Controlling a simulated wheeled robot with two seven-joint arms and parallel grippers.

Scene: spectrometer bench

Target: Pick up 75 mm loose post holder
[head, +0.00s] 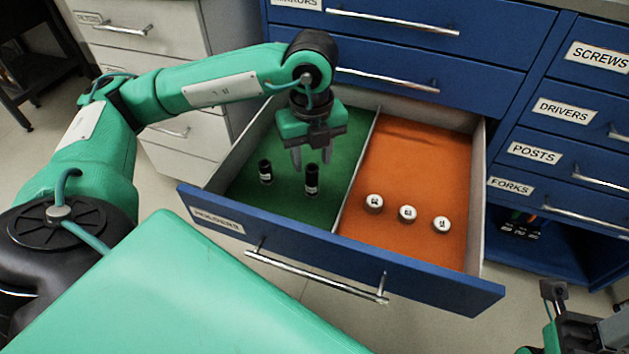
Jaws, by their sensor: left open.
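Two black post holders stand upright in the green-lined left compartment of the open HOLDERS drawer (330,258). The left post holder (265,173) looks a little shorter than the right post holder (311,182). Each has a small white label, too small to read, so I cannot tell which is the 75 mm one. My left gripper (311,168) points down over this compartment, open and empty, with its fingertips just above and behind the right post holder in the picture. My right gripper (556,298) shows only partly at the lower right; its jaws are unclear.
Several white-topped cylinders, such as the middle one (407,213), stand in the orange right compartment. A thin divider (357,168) separates the compartments. The drawer walls surround my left gripper's area. Closed blue drawers (560,110) stand to the right, above an open shelf with dark items (520,226).

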